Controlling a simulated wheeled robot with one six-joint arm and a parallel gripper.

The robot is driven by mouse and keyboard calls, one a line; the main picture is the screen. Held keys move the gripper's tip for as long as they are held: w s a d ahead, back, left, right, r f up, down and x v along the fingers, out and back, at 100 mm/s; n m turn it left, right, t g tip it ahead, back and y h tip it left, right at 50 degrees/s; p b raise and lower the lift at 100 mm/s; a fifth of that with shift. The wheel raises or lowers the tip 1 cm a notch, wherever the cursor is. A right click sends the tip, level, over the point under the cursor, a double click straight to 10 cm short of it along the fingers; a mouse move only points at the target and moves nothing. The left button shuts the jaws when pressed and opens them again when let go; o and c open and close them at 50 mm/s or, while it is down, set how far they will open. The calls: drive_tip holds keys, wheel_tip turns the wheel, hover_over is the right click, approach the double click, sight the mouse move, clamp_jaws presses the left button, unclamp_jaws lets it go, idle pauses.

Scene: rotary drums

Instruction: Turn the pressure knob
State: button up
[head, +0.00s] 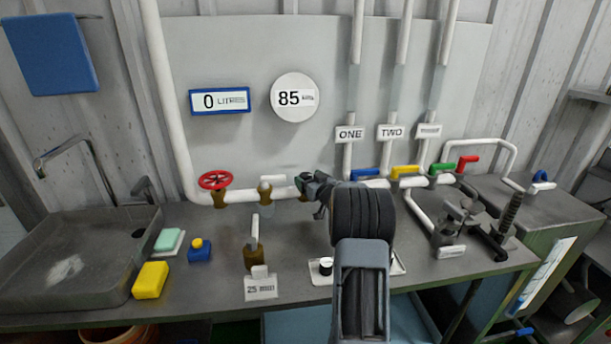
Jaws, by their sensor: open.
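My gripper (309,188) is open at the back of the bench, by the white horizontal pipe. A small dark greenish part (301,181) above a brass fitting (304,199) shows at its fingertips. I cannot tell if the fingers surround or touch it, or if it is the pressure knob. My dark arm hides the bench behind it. A round white gauge (294,97) reads 85 on the panel above. A small black-and-white knob (326,266) stands on a white plate near the front edge, just left of my arm.
A red handwheel (215,180) and a pale-topped valve (265,188) sit on the pipe to the left. Coloured valve handles (405,169) stand to the right. A brass valve with an upright handle (254,246) stands in front. A sink (82,262) is at left.

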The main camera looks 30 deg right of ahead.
drive_tip(key=shift+w, duration=1.15)
drive_tip(key=c, duration=0.9)
drive_tip(key=h+b, duration=0.1)
drive_tip(key=m+h+b, duration=0.1)
drive_tip(key=b, duration=0.1)
drive_tip(key=shift+f, duration=0.3)
drive_tip(key=shift+r+m+h+b, duration=0.25)
drive_tip(key=shift+m+h+b, duration=0.4)
drive_tip(key=shift+b, duration=0.4)
drive_tip(key=o, duration=0.9)
drive_tip(key=shift+s, duration=0.1)
